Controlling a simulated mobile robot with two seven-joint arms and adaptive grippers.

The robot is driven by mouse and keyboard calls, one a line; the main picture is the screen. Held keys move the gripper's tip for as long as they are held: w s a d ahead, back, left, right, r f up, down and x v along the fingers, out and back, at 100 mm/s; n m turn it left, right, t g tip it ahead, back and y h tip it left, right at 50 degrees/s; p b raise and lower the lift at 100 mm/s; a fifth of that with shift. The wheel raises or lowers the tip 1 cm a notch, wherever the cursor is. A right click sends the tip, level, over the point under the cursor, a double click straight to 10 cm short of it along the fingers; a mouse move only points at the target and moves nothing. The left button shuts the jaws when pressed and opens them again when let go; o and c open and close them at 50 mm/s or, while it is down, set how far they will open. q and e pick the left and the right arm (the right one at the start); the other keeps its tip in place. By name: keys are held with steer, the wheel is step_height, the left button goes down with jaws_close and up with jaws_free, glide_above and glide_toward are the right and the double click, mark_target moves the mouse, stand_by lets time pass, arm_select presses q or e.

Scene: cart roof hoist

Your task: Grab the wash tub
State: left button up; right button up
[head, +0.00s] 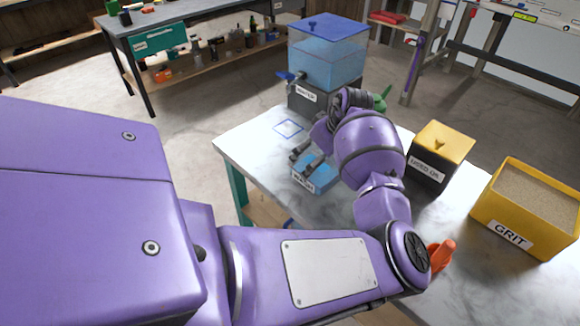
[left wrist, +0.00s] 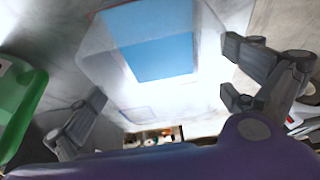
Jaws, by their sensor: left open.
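The wash tub (head: 325,176) is a small blue tub with a white label on its front, standing on the marble-look bench top. In the left wrist view the tub (left wrist: 160,45) shows as a blue area inside a pale, see-through rim. My left gripper (head: 303,160) is open at the tub in the head view, its dark fingers over the tub's far left side. In the left wrist view its fingers (left wrist: 163,98) are spread wide, one on each side, with nothing held between them. My arm hides part of the tub. My right gripper is not in view.
A blue-lidded tank (head: 328,55) stands at the bench's back. A blue square outline (head: 288,127) marks bare bench left of my gripper. On the right are a yellow-topped black box (head: 428,172), the GRIT bin (head: 487,207) and an orange object (head: 441,256).

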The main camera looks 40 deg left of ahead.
arm_select(q)
steer(key=shift+x, duration=2.05)
steer(key=shift+s+f, duration=0.1)
steer(key=shift+s, duration=0.05)
steer(key=shift+s+d+f, duration=0.1)
steer(key=shift+d, duration=0.05)
steer(key=c, duration=1.5)
steer(key=shift+o, duration=0.2)
